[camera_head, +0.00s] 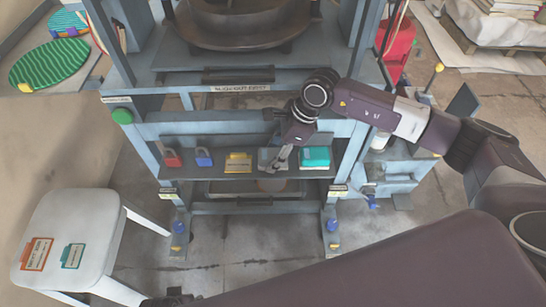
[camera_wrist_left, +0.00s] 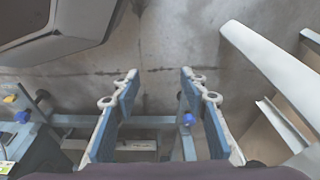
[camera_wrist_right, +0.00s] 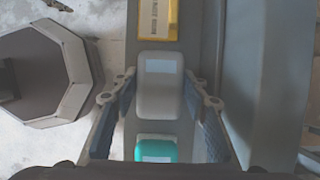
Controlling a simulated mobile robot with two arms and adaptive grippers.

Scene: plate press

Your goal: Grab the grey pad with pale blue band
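The grey pad with pale blue band (camera_head: 266,155) lies on the shelf at the front of the press, between a yellow pad and a teal pad. In the right wrist view the grey pad (camera_wrist_right: 160,102) shows its pale band near its far end. My right gripper (camera_head: 279,164) is over it. In the right wrist view my right gripper (camera_wrist_right: 161,84) is open, one finger on each side of the pad, with gaps visible. The head view partly hides the pad behind the fingers. My left gripper (camera_wrist_left: 158,76) is open and empty above the floor.
The shelf also bears a red padlock (camera_head: 172,159), a blue padlock (camera_head: 204,157), the yellow pad (camera_head: 238,162) and the teal pad (camera_head: 315,156). Press frame bars (camera_head: 170,130) run above the shelf. A white stool (camera_head: 85,225) with tags stands at left.

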